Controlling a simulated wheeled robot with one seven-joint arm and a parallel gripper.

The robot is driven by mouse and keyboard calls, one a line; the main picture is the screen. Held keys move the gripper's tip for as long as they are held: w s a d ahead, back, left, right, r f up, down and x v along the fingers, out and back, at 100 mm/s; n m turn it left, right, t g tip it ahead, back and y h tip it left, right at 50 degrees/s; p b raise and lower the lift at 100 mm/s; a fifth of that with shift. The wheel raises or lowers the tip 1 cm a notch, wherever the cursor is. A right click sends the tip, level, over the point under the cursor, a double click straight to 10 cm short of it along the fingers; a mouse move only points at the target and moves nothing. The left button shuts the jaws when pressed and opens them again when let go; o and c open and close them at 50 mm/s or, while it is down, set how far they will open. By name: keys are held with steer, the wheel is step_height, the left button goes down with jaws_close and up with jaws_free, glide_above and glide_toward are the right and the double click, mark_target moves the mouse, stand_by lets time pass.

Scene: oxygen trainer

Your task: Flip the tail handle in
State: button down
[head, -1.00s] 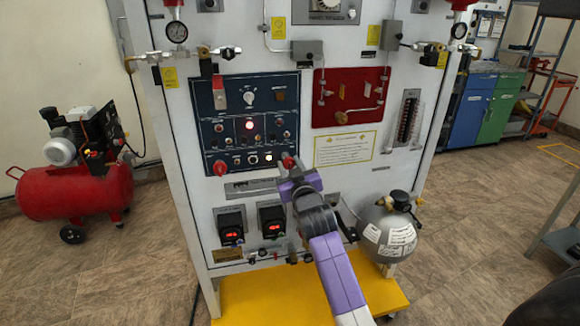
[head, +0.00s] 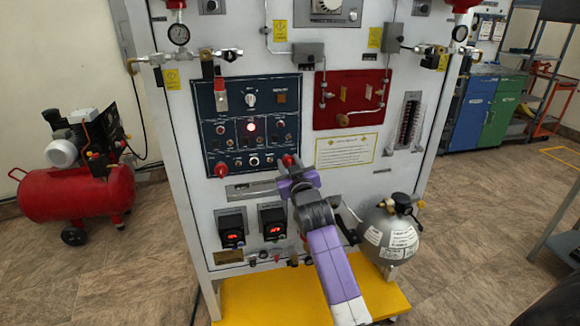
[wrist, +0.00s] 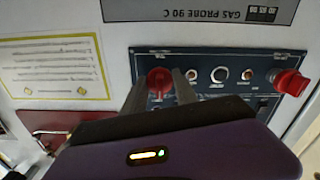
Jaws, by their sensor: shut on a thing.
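A red knob-like handle (head: 288,160) sticks out at the lower right corner of the dark blue control panel (head: 207,103). In the wrist view, which is upside down, the same red handle (wrist: 159,82) lies between my two fingers. My gripper (wrist: 157,92) is shut on it, one finger at each side. In the head view my purple gripper (head: 290,172) reaches up to it from below, covering part of it. A second red knob (head: 220,169) is at the panel's lower left and also shows in the wrist view (wrist: 291,83). No label marks either as the tail handle.
A red panel (head: 348,99) with tubing sits to the upper right. Two meters (head: 272,223) are below, and a grey round tank (head: 388,231) stands right of my arm. A red compressor (head: 75,190) is on the floor at left.

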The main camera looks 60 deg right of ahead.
steer(key=c, duration=1)
jaws_free()
steer(key=shift+w+d, duration=0.1)
steer(key=shift+o, duration=0.2)
steer(key=v, duration=0.7)
steer(key=shift+s+a, duration=0.25)
steer(key=shift+a, duration=0.05)
